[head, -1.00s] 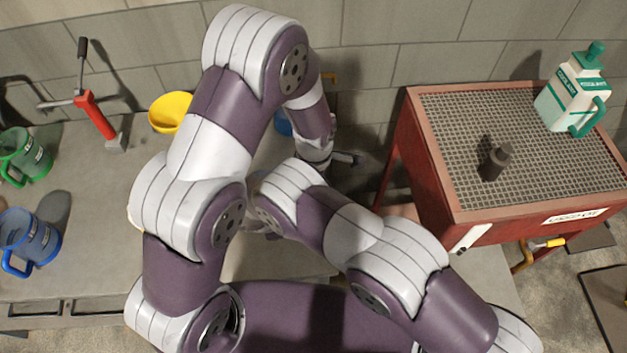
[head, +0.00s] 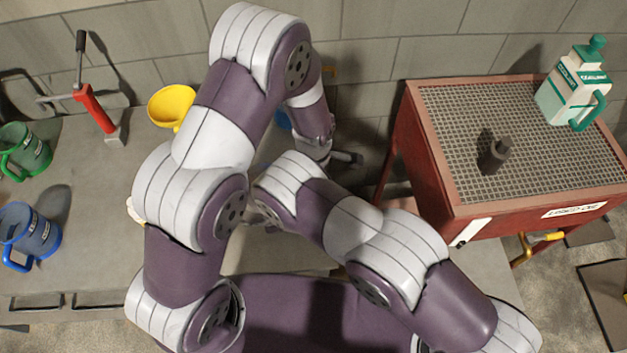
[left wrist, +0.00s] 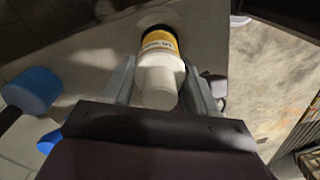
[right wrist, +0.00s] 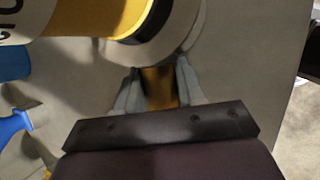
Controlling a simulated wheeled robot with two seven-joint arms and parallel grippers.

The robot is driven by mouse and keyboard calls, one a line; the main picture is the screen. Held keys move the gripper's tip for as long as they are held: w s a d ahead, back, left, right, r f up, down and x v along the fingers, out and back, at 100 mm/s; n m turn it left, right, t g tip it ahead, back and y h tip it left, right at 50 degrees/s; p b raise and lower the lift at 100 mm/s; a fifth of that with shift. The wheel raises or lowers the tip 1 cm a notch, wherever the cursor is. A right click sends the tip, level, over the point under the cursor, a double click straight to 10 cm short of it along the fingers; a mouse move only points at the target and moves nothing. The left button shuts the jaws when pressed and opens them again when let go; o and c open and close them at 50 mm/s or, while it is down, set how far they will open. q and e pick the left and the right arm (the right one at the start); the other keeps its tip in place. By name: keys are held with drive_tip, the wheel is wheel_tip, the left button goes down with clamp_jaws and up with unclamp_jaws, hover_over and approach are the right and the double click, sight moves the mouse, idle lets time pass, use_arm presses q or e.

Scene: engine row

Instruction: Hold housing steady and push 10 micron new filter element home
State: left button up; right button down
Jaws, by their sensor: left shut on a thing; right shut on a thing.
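The new filter element (left wrist: 160,43) is a cylinder with a white near end, a yellow labelled band and a black far end. In the left wrist view my left gripper (left wrist: 158,85) is shut on its white part. The black end points at a pale round housing (right wrist: 168,45), seen in the right wrist view, and meets or overlaps its rim; how deep it sits I cannot tell. My right gripper (right wrist: 158,88) is shut on an amber-brown part (right wrist: 160,86) just below that rim. In the head view my arms hide the housing, element and both fingertips.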

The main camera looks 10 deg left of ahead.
use_arm(q)
drive_tip(key=shift+f, duration=3.4)
drive_tip(key=shift+r, duration=3.1)
drive_tip(key=shift+f, duration=2.35)
